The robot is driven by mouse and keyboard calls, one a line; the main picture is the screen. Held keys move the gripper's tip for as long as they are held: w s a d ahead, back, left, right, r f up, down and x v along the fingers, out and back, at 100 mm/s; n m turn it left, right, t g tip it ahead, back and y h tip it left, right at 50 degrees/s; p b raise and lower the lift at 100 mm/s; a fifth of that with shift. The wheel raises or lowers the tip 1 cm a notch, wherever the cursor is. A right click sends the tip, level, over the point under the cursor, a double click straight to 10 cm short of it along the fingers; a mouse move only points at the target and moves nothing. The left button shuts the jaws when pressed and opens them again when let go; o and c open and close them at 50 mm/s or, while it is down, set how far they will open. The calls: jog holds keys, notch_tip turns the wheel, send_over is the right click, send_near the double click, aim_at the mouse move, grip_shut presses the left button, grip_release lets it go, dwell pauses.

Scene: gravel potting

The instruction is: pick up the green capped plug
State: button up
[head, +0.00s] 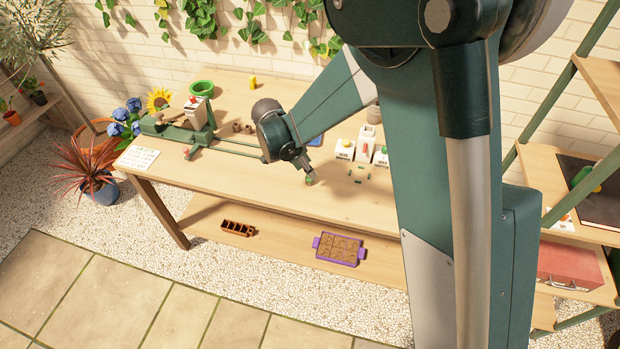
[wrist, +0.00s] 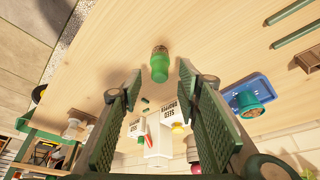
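The green capped plug (wrist: 159,68) stands on the wooden tabletop, with a brown part showing at its far end. In the head view the plug (head: 309,181) is a small green spot near the table's front edge. My gripper (wrist: 159,76) is open and empty, with its two ribbed fingers spread wide to either side. The plug lies in line with the gap, just beyond the fingertips, and no finger appears to touch it. In the head view my gripper (head: 306,170) points down just above the plug.
White labelled seed boxes (head: 345,149) stand behind and right of the plug, with small green pieces (head: 358,180) in front. A blue tray (wrist: 250,94) holds a green pot. A green rail device (head: 190,135) stands left. A purple tray (head: 340,248) sits on the lower shelf.

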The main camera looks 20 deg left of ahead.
jog(key=shift+x, duration=2)
jog(key=shift+c, duration=0.6)
jog(key=c, duration=0.6)
